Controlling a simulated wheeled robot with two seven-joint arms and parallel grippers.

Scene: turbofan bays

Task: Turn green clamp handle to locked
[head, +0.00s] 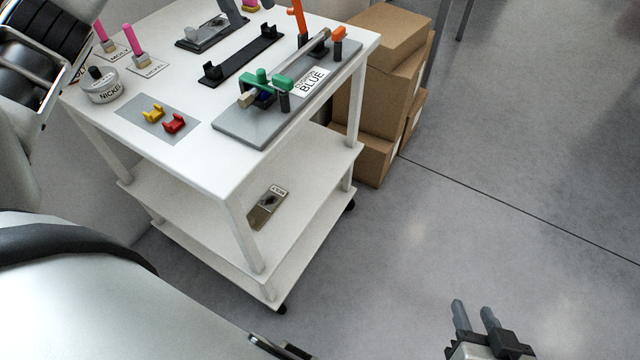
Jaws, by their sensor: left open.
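The green clamp handle (280,83) is at the near end of a grey fixture plate (240,128) on the white cart. It lies roughly level beside a dark upright post. Blue and tan parts of the clamp sit under and left of it. My right gripper (476,316) is open and empty over the floor at bottom right.
The floor to the right is clear.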

